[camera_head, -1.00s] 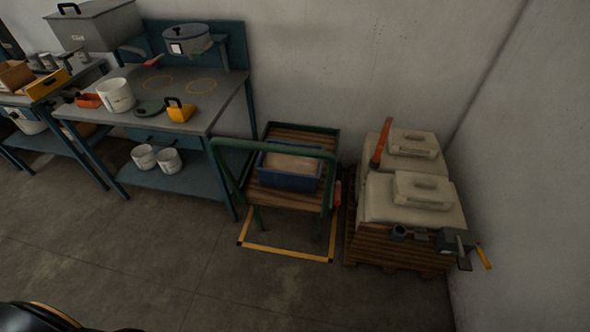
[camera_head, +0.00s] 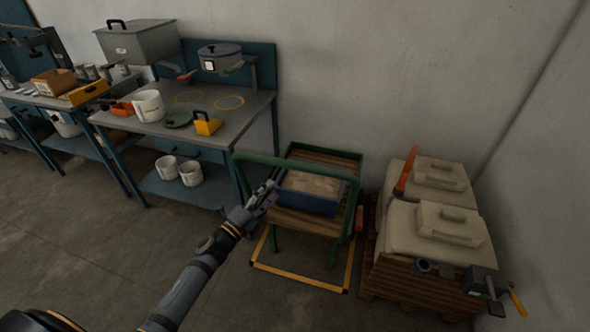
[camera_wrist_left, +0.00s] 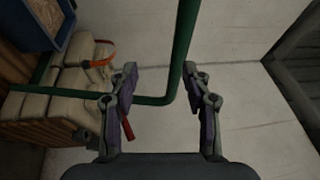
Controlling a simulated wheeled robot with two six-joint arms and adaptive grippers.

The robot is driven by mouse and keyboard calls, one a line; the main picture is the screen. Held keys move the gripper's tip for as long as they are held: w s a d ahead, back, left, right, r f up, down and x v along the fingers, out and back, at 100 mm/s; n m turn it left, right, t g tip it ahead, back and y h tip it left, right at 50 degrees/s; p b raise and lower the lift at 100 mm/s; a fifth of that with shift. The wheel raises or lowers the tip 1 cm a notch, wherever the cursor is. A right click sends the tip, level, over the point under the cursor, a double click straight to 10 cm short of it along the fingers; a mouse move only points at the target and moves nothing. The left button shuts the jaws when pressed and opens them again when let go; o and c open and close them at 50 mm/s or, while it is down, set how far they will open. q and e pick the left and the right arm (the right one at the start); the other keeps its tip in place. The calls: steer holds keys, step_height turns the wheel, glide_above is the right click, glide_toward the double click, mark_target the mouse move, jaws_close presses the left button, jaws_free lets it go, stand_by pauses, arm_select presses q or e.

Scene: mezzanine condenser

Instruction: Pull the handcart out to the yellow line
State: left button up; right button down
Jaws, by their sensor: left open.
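The handcart (camera_head: 308,218) has a green frame and a wooden slatted deck, and stands between the blue workbench and the pallet. Its green handle (camera_head: 295,162) arches across the front. A blue crate (camera_head: 310,203) sits on the deck. The yellow line (camera_head: 300,280) is on the floor around the cart's front legs. My left gripper (camera_head: 262,194) is at the left part of the handle. In the left wrist view, my left gripper (camera_wrist_left: 158,85) is open, with the green handle tube (camera_wrist_left: 183,50) showing between its fingers; I cannot tell whether they touch. My right gripper is not in view.
A pallet with pale sacks (camera_head: 440,235) and a clamp stands close to the cart's right. A blue workbench (camera_head: 200,115) with pots stands at its left. The wall (camera_head: 370,80) is behind. The floor (camera_head: 70,240) in front is clear.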

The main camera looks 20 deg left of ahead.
mark_target(291, 168)
arm_select(q)
steer(key=shift+m+h, duration=0.6)
steer(key=shift+m, duration=0.3)
steer(key=w+d+r+p, duration=0.1)
steer(key=w, duration=0.1)
steer(key=w+d+r, duration=0.2)
steer(key=w, duration=0.1)
steer(key=w+d+r+p, duration=0.1)
steer(key=w, duration=0.2)
steer(key=shift+w+d+r+p, duration=0.15)
steer(key=shift+d+r+p, duration=0.15)
steer(key=shift+d, duration=0.1)
steer(key=shift+w+d, duration=0.25)
steer(key=shift+w, duration=0.3)
jaws_close()
